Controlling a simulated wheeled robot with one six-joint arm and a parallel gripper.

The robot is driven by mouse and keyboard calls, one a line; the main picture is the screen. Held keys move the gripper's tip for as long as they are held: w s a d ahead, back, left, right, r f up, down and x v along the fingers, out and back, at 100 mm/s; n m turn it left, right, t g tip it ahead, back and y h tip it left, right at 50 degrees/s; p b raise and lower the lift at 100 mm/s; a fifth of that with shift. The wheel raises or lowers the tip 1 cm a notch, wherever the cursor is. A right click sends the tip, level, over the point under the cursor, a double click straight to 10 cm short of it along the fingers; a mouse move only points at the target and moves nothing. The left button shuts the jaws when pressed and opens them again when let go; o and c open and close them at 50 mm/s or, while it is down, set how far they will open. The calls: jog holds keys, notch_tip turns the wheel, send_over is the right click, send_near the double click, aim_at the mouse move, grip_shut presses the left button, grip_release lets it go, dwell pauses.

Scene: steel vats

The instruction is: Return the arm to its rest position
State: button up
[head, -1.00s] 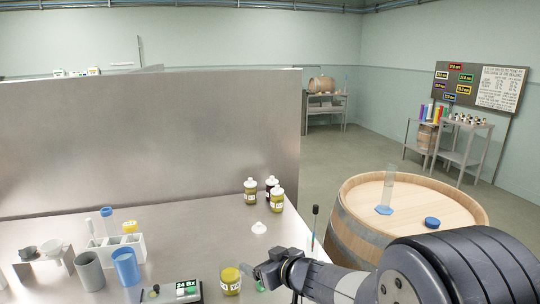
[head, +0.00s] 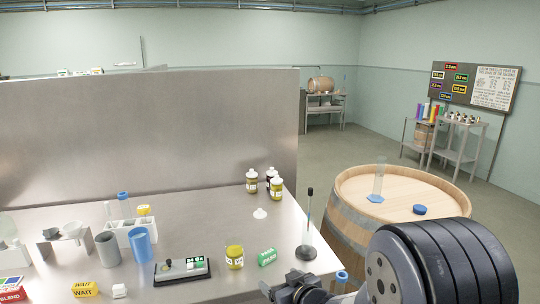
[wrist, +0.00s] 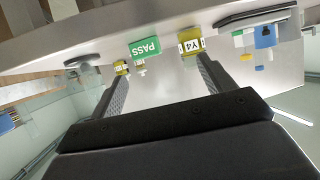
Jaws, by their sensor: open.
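My gripper (head: 298,290) is at the lower middle of the head view, by the front right edge of the steel bench (head: 195,225). Its two fingers stand wide apart in the wrist view (wrist: 160,85), with nothing held between them. A labelled yellow jar (head: 234,257) stands left of the block. My dark arm covers the lower right of the head view.
A stand with a thin upright rod (head: 307,225) is close behind the gripper. A barrel (head: 350,225) carries a clear cylinder (head: 379,180) and a blue cap (head: 420,210). A meter (head: 182,269), blue cup (head: 140,245) and grey cup (head: 108,248) are on the left. Several bottles (head: 276,188) stand further back.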

jog(key=s+d+f+m+h+p, duration=0.2)
jog(key=d+f+h, duration=0.1)
jog(key=d, duration=0.3)
jog(key=s+d+f+m+t+h+p, duration=0.1)
jog(key=d+f+m+h, duration=0.2)
jog(key=d, duration=0.2)
jog(key=shift+s+d+f+p, duration=0.3)
jog(key=shift+s+d+p, duration=0.05)
jog(key=shift+d+p, duration=0.05)
jog(key=shift+t, duration=0.3)
